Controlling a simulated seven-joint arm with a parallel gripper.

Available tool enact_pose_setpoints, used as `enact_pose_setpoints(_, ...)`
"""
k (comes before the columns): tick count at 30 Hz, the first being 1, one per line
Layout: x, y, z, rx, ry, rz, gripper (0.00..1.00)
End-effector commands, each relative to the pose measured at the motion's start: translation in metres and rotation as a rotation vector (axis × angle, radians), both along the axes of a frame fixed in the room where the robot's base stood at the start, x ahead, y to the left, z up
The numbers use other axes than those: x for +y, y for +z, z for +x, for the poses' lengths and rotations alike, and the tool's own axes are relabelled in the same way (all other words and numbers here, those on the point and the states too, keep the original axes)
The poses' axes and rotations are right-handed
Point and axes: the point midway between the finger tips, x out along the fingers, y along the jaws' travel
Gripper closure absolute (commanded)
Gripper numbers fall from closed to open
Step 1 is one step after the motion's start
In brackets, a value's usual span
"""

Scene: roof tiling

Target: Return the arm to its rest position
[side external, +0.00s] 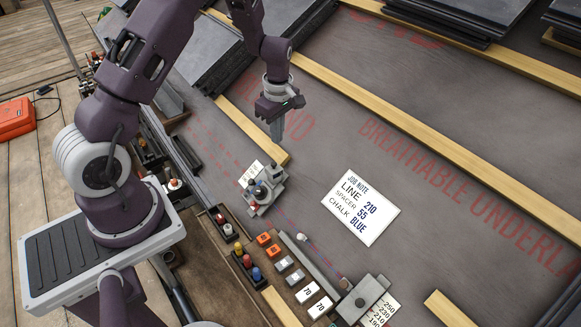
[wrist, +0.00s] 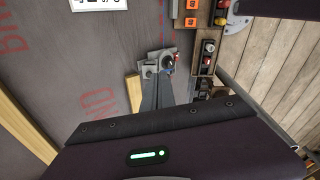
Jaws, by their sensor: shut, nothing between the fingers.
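My gripper (side external: 278,130) hangs above the grey underlay (side external: 330,120), fingers pointing down. Its fingers are together with nothing between them. In the wrist view the shut fingers (wrist: 157,95) point toward a small grey device with a dark knob (wrist: 166,62). The same grey device (side external: 265,190) stands on the underlay below and slightly left of my gripper in the side view. My gripper looks apart from it and from the wooden battens.
A job note card (side external: 361,208) lies on the underlay. Wooden battens (side external: 440,135) cross the roof, with dark slate stacks (side external: 450,15) at the top. A wooden tray (side external: 215,248) holds coloured pegs and labelled blocks. A grey sliding gauge (side external: 362,300) sits at the bottom. An orange case (side external: 16,118) is far left.

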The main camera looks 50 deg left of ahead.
Motion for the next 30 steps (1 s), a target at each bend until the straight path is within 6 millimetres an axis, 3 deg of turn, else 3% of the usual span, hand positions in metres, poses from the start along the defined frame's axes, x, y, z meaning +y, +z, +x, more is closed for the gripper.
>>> enact_pose_setpoints(1, -0.022, 0.049, 0.001, -0.050, -0.132, -0.017, 1.00)
enact_pose_setpoints(3, -0.054, 0.109, -0.012, -0.103, -0.350, -0.029, 1.00)
enact_pose_setpoints(6, -0.096, 0.181, -0.049, -0.177, -0.675, -0.010, 1.00)
enact_pose_setpoints(10, -0.138, 0.245, -0.121, -0.252, -1.100, 0.084, 1.00)
enact_pose_setpoints(12, -0.153, 0.262, -0.162, -0.273, -1.309, 0.157, 1.00)
enact_pose_setpoints(15, -0.164, 0.269, -0.209, -0.280, -1.542, 0.264, 1.00)
enact_pose_setpoints(18, -0.167, 0.267, -0.237, -0.270, -1.685, 0.343, 1.00)
enact_pose_setpoints(22, -0.168, 0.265, -0.250, -0.262, -1.754, 0.383, 1.00)
enact_pose_setpoints(30, -0.167, 0.265, -0.250, -0.263, -1.754, 0.383, 1.00)
